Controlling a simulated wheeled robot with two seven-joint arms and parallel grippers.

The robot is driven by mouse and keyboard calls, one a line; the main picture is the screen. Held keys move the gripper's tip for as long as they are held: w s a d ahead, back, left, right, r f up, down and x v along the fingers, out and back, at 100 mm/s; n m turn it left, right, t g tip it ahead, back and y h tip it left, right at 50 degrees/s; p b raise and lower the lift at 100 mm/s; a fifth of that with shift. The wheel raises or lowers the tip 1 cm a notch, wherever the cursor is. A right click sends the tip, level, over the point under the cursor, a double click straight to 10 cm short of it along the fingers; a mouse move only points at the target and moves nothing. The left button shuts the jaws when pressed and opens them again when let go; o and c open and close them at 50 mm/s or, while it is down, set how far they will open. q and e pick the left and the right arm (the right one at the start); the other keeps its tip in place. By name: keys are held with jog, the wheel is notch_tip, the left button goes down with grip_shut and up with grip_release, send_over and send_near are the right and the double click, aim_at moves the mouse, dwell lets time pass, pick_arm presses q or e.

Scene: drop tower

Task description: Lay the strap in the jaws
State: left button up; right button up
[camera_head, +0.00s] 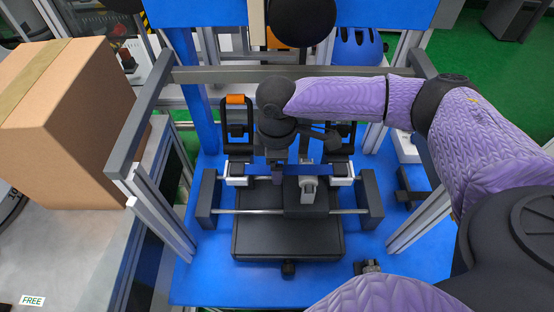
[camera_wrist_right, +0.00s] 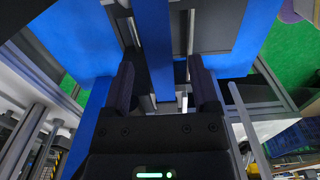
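The blue strap (camera_head: 262,169) runs level, left to right, between the left jaw (camera_head: 236,174) and the right jaw (camera_head: 341,174). Both are pale blocks with dark parts. I cannot tell whether its ends lie inside the jaws or only against them. My right gripper (camera_head: 278,177) points down over the strap, left of its middle. In the right wrist view, my right gripper (camera_wrist_right: 164,90) has its fingers apart, and the strap (camera_wrist_right: 153,45) passes between them with space at each side. My left gripper is not in view.
A dark carriage block (camera_head: 305,205) with a grey fitting sits on rods just in front of the strap. A grey frame bar (camera_head: 230,73) crosses behind my wrist, with posts on both sides. A cardboard box (camera_head: 65,120) stands at the left. An orange-topped handle (camera_head: 235,99) stands behind the left jaw.

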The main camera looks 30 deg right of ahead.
jog(key=shift+r, duration=0.35)
pick_arm(q)
jog(key=shift+t, duration=0.3)
jog(key=shift+w+d+r+p, duration=0.2)
jog(key=shift+w+r+p, duration=0.15)
jog(key=shift+r+p, duration=0.45)
jog(key=shift+w+d+r+p, duration=0.2)
jog(key=shift+w+r+p, duration=0.1)
jog(key=shift+r+p, duration=0.45)
jog(key=shift+w+d+r+p, duration=0.2)
jog(key=shift+w+r+p, duration=0.15)
jog(key=shift+r+p, duration=0.45)
pick_arm(e)
notch_tip(320, 180, up, 9)
pick_arm(q)
jog(key=shift+s, duration=0.15)
